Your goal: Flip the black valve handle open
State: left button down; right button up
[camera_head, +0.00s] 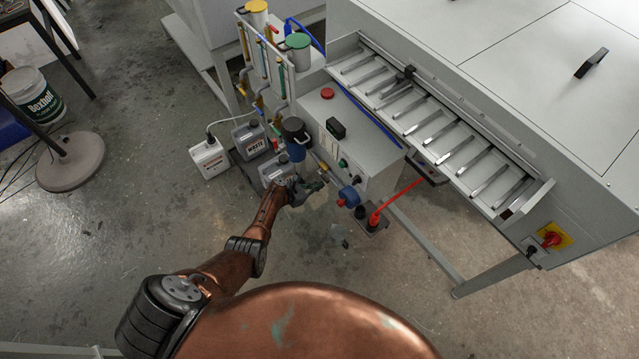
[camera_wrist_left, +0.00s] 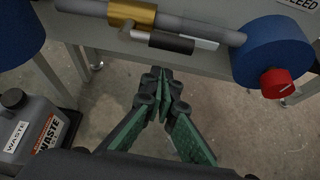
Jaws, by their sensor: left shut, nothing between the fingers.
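The black valve handle (camera_wrist_left: 171,42) shows in the left wrist view at the top, lying roughly along a grey pipe (camera_wrist_left: 195,28) just below a brass valve body (camera_wrist_left: 132,14). A pale metal strip sticks out to the right of the black part. My left gripper (camera_wrist_left: 160,76) is shut and empty, its fingertips pointing up just below the handle, with a small gap in the picture. In the head view my left gripper (camera_head: 318,186) is low in front of the machine's grey control box, where the handle is too small to make out clearly. My right gripper is in neither view.
A blue cylinder with a red knob (camera_wrist_left: 278,83) sits right of the handle. A grey waste canister (camera_wrist_left: 30,128) stands at left. In the head view, canisters (camera_head: 249,137), a white box (camera_head: 208,158) and a red hose (camera_head: 398,198) surround the arm. Floor in front is clear.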

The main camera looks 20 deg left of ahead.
pick_arm(q)
jog(key=f+p+v, duration=0.1)
jog(key=p+v, duration=0.4)
jog(key=v, duration=0.4)
jog(key=shift+s+a+p, duration=0.35)
jog(key=shift+s+a, duration=0.1)
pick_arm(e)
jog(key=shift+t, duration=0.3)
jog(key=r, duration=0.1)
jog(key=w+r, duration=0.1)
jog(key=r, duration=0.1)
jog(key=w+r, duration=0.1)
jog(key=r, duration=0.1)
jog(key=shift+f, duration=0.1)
